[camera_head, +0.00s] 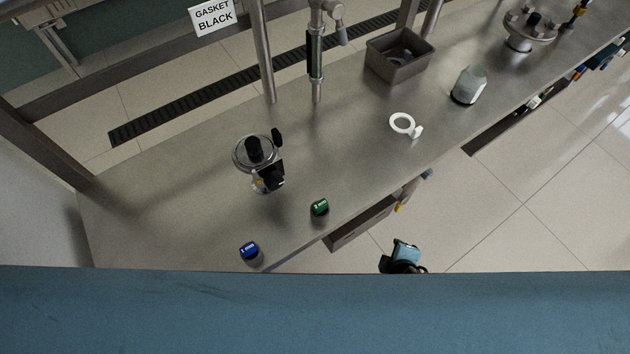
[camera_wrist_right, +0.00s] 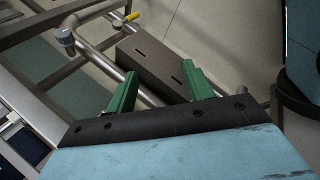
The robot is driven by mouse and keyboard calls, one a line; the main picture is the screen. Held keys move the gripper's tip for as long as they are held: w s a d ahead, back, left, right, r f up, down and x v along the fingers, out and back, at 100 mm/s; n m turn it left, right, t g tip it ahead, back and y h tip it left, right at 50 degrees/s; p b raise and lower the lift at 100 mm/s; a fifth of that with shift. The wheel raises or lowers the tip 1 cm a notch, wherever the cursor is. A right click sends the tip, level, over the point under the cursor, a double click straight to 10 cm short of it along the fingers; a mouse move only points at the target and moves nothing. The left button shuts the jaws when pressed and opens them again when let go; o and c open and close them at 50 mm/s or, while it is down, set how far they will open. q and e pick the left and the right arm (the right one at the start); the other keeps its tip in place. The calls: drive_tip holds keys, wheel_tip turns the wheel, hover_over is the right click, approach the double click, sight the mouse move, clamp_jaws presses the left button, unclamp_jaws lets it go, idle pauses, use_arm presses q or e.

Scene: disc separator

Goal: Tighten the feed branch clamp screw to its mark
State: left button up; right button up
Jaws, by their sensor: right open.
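I cannot clearly make out the feed branch clamp screw or its mark. A round steel fitting (camera_head: 241,152) with a black knob stands on the left part of the steel bench (camera_head: 345,155); black and yellowish parts sit at its front. A flanged steel fitting (camera_head: 520,42) with a black knob stands at the far right end. My right gripper (camera_wrist_right: 162,85) shows in the right wrist view with its two green fingers apart and nothing between them. A blue and black part (camera_head: 404,254), likely of my right arm, shows beyond the bench's front edge. My left gripper is not in view.
A green-topped item (camera_head: 320,207) and a blue-topped one (camera_head: 249,249) stand near the front edge. A white ring (camera_head: 402,123), a bottle (camera_head: 468,86) and a grey bin (camera_head: 384,71) lie further right. The right wrist view shows pipes, a yellow handle (camera_wrist_right: 132,17) and a slotted box (camera_wrist_right: 152,62).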

drive_tip(key=w+a+r+n+t, duration=0.1)
drive_tip(key=a+r+n+t, duration=0.15)
drive_tip(key=r, duration=0.25)
drive_tip(key=w+a+r+n+t+y, duration=0.1)
drive_tip(key=w+a+r+n+t, duration=0.1)
drive_tip(key=a+r+n, duration=0.3)
drive_tip(key=w+r+n+t, duration=0.1)
drive_tip(key=r+n+t, duration=0.15)
drive_tip(key=r, duration=0.35)
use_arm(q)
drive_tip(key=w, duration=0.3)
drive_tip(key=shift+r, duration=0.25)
use_arm(e)
drive_tip(key=n+t+y, duration=0.1)
drive_tip(key=n+y, duration=0.9)
drive_tip(key=n, duration=0.9)
approach(277, 185)
drive_tip(key=x, duration=0.9)
drive_tip(key=shift+a+r, duration=0.1)
drive_tip(key=c, duration=1)
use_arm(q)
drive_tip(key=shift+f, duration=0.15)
